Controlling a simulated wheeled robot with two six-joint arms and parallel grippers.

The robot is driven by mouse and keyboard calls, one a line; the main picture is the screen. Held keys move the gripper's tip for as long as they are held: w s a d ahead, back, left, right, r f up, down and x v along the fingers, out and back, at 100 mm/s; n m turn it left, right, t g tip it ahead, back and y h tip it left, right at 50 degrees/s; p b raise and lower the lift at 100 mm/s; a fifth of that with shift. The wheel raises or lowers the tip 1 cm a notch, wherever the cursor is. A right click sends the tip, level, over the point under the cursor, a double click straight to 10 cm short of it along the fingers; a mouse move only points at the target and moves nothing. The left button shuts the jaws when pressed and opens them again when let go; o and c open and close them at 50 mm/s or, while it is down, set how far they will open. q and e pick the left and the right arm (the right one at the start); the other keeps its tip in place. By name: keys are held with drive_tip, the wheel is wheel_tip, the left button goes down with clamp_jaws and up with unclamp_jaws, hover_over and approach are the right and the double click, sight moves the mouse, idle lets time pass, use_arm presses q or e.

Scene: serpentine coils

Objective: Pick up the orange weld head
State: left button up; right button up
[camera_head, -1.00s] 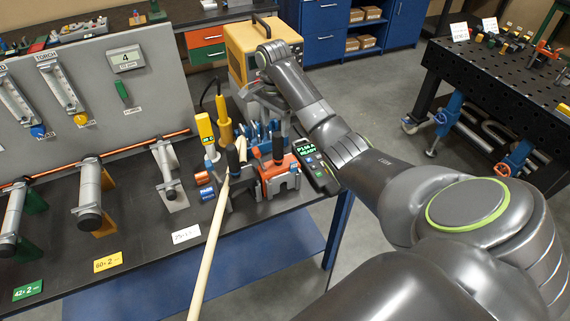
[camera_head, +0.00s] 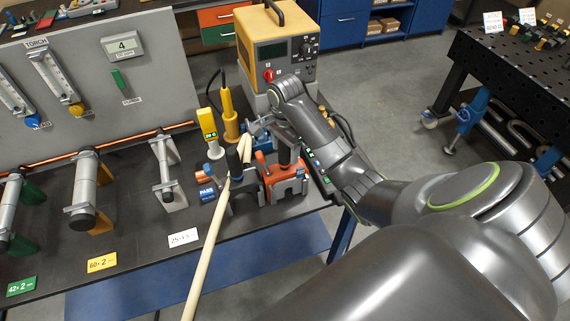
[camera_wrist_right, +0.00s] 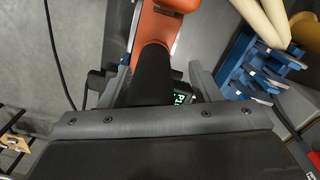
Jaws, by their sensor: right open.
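The orange weld head (camera_head: 285,184) stands upright on the dark bench, with its black handle rising from it. In the right wrist view, its orange body (camera_wrist_right: 157,22) is at the top and its black handle (camera_wrist_right: 152,75) lies between the fingers. My right gripper (camera_head: 268,128) is over the weld head, partly hidden by my own arm. In the wrist view the gripper (camera_wrist_right: 160,74) is open, with a finger on either side of the handle; I cannot tell whether either touches it. My left gripper is not in view.
A dark clamp-like tool (camera_head: 243,188) and a long pale rod (camera_head: 209,258) are close left of the weld head. A yellow tool (camera_head: 229,116), a blue rack (camera_wrist_right: 250,72) and an orange power unit (camera_head: 265,48) are nearby.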

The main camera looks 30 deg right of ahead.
drive_tip(key=shift+s+a+r, duration=0.1)
drive_tip(key=shift+a+r, duration=0.05)
drive_tip(key=shift+a, duration=0.15)
drive_tip(key=shift+s+a+r, duration=0.2)
drive_tip(key=shift+a, duration=0.1)
drive_tip(key=shift+s+a+r, duration=0.1)
drive_tip(key=shift+s, duration=0.15)
drive_tip(key=c, duration=0.4)
drive_tip(key=shift+w, duration=0.1)
drive_tip(key=shift+c, duration=1.2)
drive_tip(key=shift+w+d, duration=0.1)
drive_tip(key=shift+d, duration=0.15)
drive_tip(key=shift+c, duration=1.3)
clamp_jaws()
drive_tip(key=shift+f, duration=0.2)
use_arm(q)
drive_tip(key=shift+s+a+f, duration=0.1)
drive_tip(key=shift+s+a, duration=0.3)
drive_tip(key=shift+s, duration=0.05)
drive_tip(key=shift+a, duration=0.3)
